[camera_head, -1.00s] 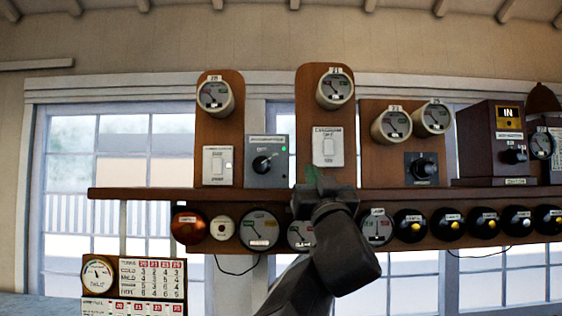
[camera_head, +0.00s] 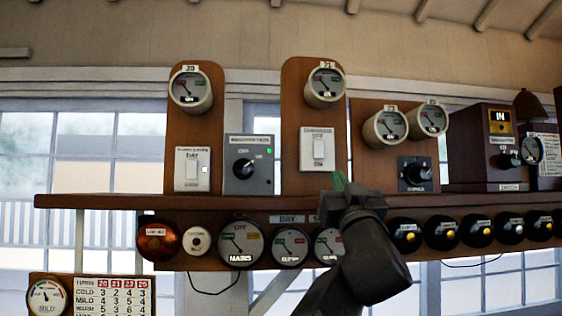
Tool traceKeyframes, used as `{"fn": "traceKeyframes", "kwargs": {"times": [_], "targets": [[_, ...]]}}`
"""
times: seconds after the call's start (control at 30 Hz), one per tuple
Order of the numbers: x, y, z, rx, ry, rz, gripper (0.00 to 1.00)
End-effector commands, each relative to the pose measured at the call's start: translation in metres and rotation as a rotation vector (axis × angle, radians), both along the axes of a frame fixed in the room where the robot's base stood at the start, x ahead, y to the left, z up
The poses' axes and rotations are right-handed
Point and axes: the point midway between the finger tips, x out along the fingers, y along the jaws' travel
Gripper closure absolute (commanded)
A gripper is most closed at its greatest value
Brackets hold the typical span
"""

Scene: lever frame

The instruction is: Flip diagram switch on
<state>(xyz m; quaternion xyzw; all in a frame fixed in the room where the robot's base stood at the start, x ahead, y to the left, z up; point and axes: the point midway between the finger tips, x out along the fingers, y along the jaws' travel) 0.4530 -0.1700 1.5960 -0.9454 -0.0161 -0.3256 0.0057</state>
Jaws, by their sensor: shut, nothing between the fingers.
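Two white rocker switch plates are mounted on brown boards. One switch (camera_head: 319,149) sits under the gauge marked 21, and the other (camera_head: 191,169) sits under the gauge marked 20. Their small labels are too blurred for me to tell surely which is the diagram switch. My gripper (camera_head: 339,181) rises from below at the shelf edge, its greenish fingertips shut and empty. In the picture the tips are just below and right of the switch under gauge 21; I see no clear contact. Part of the gripper is hidden behind its dark wrist.
A grey box with a black knob (camera_head: 248,165) stands left of the nearer switch. Another black knob (camera_head: 415,172) is to the right. The wooden shelf (camera_head: 110,202) runs across, with round gauges and several black plungers below it. A dark cabinet (camera_head: 482,150) stands at right.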

Motion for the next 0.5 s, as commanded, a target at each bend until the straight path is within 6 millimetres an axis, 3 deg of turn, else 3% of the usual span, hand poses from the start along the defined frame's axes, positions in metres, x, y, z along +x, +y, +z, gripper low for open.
{"fn": "traceKeyframes", "kwargs": {"times": [0.5], "targets": [[0.0068, 0.0002, 0.0066, -0.001, 0.001, 0.001, 1.00]]}}
